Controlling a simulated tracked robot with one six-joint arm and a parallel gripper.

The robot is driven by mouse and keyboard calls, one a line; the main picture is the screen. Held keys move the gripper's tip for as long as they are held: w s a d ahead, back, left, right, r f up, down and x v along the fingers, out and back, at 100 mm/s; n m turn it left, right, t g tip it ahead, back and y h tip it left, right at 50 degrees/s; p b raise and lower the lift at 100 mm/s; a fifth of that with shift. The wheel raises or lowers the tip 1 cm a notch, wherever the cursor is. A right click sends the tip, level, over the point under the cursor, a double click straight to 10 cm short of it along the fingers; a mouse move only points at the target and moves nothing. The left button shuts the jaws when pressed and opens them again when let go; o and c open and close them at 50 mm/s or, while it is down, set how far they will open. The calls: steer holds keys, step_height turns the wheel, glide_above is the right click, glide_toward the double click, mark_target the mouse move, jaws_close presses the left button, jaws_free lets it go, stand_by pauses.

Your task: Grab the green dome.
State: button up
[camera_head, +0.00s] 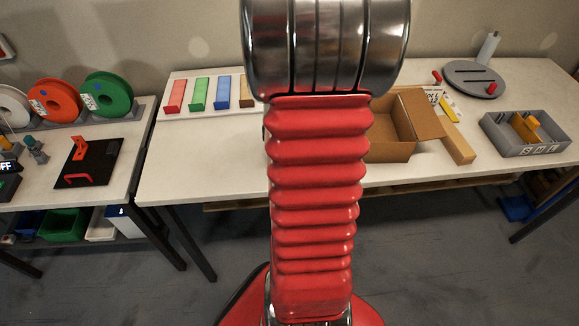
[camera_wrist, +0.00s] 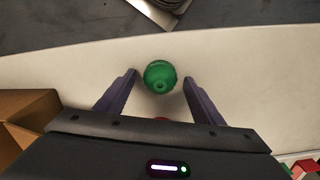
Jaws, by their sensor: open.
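The green dome (camera_wrist: 160,76) shows in the wrist view, on the pale table top near the middle of the picture. My gripper (camera_wrist: 161,82) is open, with one dark finger on each side of the dome. The dome lies between the fingertips, with a gap visible on both sides. I cannot tell the height of the fingers over the table. In the head view my red arm covers the middle of the table, and neither the dome nor the gripper shows.
A cardboard box (camera_wrist: 27,105) is left of my gripper in the wrist view; it also stands open on the table (camera_head: 425,112) in the head view. A small red thing (camera_wrist: 161,119) is partly hidden by the gripper body. A grey bin (camera_head: 502,138) and round grey plate (camera_head: 470,72) stand right.

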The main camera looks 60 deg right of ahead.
steer(key=shift+c, duration=0.6)
steer(key=c, duration=1)
step_height(320, 180, up, 10)
stand_by(0.4)
